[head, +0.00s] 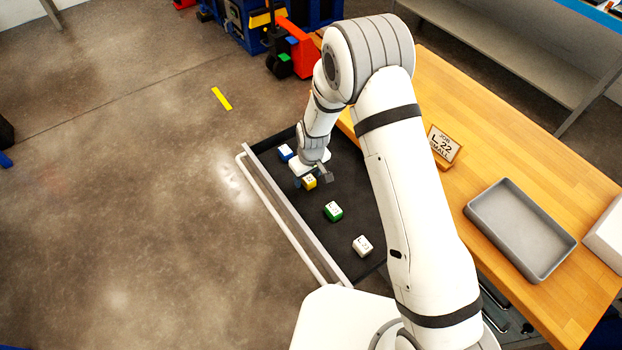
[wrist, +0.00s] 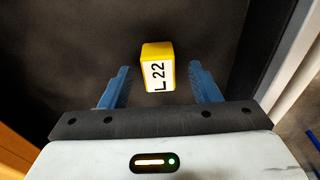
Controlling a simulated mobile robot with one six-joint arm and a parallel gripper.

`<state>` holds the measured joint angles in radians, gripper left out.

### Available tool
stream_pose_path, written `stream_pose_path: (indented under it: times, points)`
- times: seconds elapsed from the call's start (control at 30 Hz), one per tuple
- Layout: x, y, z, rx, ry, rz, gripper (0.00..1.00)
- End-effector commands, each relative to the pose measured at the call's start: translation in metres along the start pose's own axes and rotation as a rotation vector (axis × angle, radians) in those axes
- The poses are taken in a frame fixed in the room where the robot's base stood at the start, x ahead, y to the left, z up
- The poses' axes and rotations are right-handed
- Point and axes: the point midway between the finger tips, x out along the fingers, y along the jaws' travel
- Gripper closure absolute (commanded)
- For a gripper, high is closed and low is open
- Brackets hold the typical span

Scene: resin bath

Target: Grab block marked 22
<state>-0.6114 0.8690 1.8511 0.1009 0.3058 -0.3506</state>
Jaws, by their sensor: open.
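The block marked 22 (wrist: 158,68) is yellow with a white label reading "L 22" in the wrist view. It lies on the dark floor of the tray and sits between and slightly beyond my two blue fingers. In the head view the yellow block (head: 310,182) shows just below my gripper (head: 312,178). My gripper (wrist: 160,88) is open in the wrist view, with a gap on each side of the block and no finger touching it in the picture.
A blue block (head: 285,152), a green block (head: 333,211) and a white block (head: 362,245) lie in the same dark tray (head: 352,268). The wooden table (head: 480,130) to the right holds a job sign (head: 444,146) reading "L 22 SMALL" and an empty grey tray (head: 520,228).

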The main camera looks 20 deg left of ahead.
Motion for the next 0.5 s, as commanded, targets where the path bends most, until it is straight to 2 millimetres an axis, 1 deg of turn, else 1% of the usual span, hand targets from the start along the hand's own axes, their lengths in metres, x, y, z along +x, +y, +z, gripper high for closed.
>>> stream_pose_path:
  times: [0.03,0.17,0.4,0.5]
  points:
    - [0.0055,0.0001,0.0008,0.001,-0.003,-0.001,0.44]
    - [0.0136,0.0004,0.0006,0.001,-0.001,0.0,0.44]
    - [0.0149,0.0008,0.0005,0.002,0.0,0.0,0.44]
    - [0.0148,0.0009,0.0006,0.002,0.0,0.0,0.52]
